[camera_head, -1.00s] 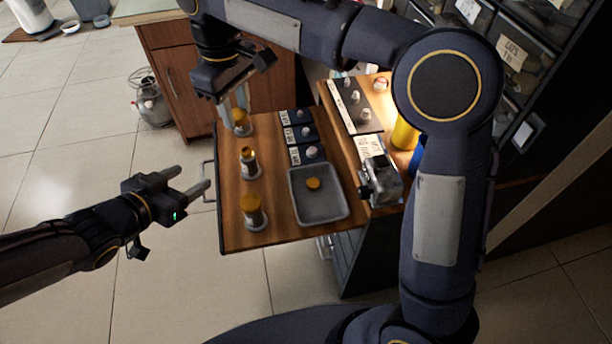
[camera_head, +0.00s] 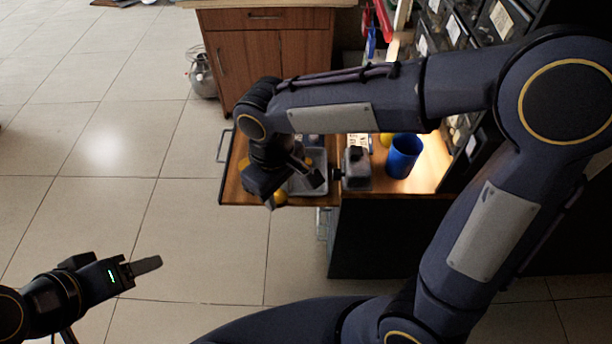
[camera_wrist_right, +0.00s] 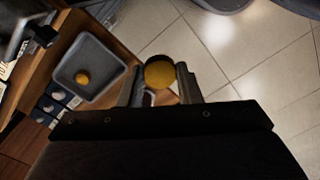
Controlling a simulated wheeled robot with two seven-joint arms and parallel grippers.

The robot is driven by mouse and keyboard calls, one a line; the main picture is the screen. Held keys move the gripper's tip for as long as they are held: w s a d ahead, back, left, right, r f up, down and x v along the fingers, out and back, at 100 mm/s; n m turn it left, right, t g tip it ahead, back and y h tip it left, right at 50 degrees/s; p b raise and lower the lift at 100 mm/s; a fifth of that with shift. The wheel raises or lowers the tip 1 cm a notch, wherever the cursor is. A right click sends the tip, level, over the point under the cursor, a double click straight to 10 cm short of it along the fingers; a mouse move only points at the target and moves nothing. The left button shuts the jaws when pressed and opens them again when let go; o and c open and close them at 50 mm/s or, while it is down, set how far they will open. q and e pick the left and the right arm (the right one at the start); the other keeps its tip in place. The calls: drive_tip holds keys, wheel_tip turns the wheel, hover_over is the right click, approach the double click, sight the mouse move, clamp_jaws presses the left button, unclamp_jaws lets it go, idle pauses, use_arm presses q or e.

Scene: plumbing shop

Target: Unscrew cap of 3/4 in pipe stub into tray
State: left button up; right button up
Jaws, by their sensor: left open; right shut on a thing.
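My right gripper (camera_head: 290,192) is over the front edge of the wooden work surface. In the right wrist view its fingers (camera_wrist_right: 160,88) are shut on a round yellow cap (camera_wrist_right: 159,71), seen from above. The cap partly shows in the head view (camera_head: 280,197). The pipe stub below it is hidden, so I cannot tell whether the cap is still on it. The grey tray (camera_wrist_right: 101,52) holds one loose yellow cap (camera_wrist_right: 83,78); my right arm partly covers the tray (camera_head: 319,163) in the head view. My left gripper (camera_head: 148,270) is open and empty, over the floor.
A blue cup (camera_head: 402,155) and a grey metal block (camera_head: 357,168) stand right of the tray. Parts bins (camera_head: 485,35) rise at the right. A wooden cabinet (camera_head: 270,60) stands behind. Tiled floor lies open to the left.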

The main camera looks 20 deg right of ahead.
drive_tip(key=w+d+f+b, duration=0.1)
drive_tip(key=w+d+f, duration=0.1)
drive_tip(key=w+f, duration=0.1)
drive_tip(key=w+d+f+b, duration=0.1)
drive_tip(key=w+d+f, duration=0.2)
drive_tip(key=w, duration=0.1)
drive_tip(key=w+d+f+b, duration=0.1)
drive_tip(key=w+d+f, duration=0.2)
drive_tip(key=shift+w+f, duration=0.1)
drive_tip(key=shift+w, duration=0.1)
drive_tip(key=shift+w+f, duration=0.15)
drive_tip(key=shift+f, duration=0.1)
drive_tip(key=shift+w+d+f+b, duration=0.1)
drive_tip(key=shift+f+b, duration=0.25)
drive_tip(key=shift+f, duration=0.5)
drive_tip(key=shift+w+d+f+b, duration=0.1)
drive_tip(key=shift+f+b, duration=0.25)
drive_tip(key=shift+f, duration=0.5)
drive_tip(key=shift+f, duration=0.15)
drive_tip(key=o, duration=0.8)
